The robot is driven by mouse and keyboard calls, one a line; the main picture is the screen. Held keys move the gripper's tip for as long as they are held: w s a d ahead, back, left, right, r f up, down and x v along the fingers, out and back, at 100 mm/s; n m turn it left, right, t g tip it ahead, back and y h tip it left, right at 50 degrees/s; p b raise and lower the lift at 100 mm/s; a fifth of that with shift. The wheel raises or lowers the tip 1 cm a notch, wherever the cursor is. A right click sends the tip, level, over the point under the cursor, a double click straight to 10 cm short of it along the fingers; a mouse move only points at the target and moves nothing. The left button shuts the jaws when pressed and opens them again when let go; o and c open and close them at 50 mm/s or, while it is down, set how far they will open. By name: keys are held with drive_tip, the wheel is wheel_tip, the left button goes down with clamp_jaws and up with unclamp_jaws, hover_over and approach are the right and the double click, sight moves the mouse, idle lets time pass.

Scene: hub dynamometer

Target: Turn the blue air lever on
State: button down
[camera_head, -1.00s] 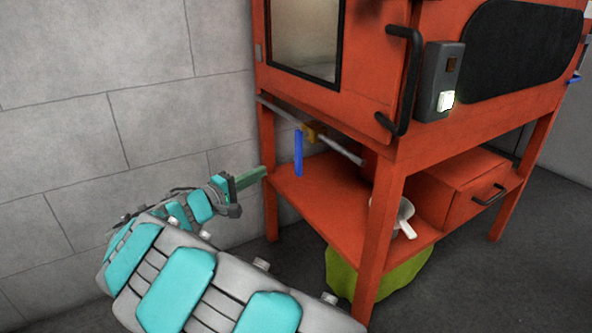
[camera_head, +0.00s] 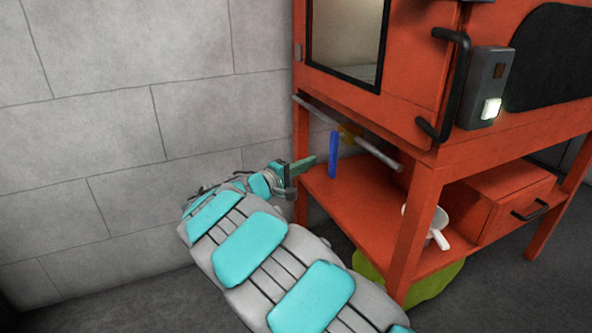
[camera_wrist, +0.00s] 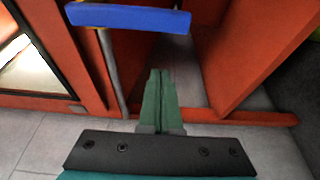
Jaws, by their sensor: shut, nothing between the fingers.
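The blue air lever (camera_head: 333,155) hangs down from a yellow valve body (camera_head: 350,134) on a grey pipe under the red cabinet. In the wrist view the blue lever (camera_wrist: 128,18) lies across the top, beyond my fingertips. My gripper (camera_head: 311,161) is shut and empty, its green fingers pressed together. It is just left of the lever in the head view and looks close to it; whether it touches cannot be told there. In the wrist view a gap shows between the fingertips (camera_wrist: 158,72) and the lever.
The grey pipe (camera_head: 377,150) runs along the cabinet frame. A red leg (camera_head: 412,235) stands in front. A grey block wall (camera_head: 120,110) is at the left.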

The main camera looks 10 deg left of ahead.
drive_tip(key=shift+s+d, duration=0.25)
drive_tip(key=shift+d, duration=0.35)
drive_tip(key=shift+s+d, duration=0.25)
drive_tip(key=shift+d, duration=0.35)
drive_tip(key=shift+s+d, duration=0.25)
drive_tip(key=shift+d, duration=0.35)
drive_tip(key=shift+s+d+n+p, duration=0.2)
drive_tip(key=shift+n+p, duration=0.1)
drive_tip(key=shift+n, duration=0.1)
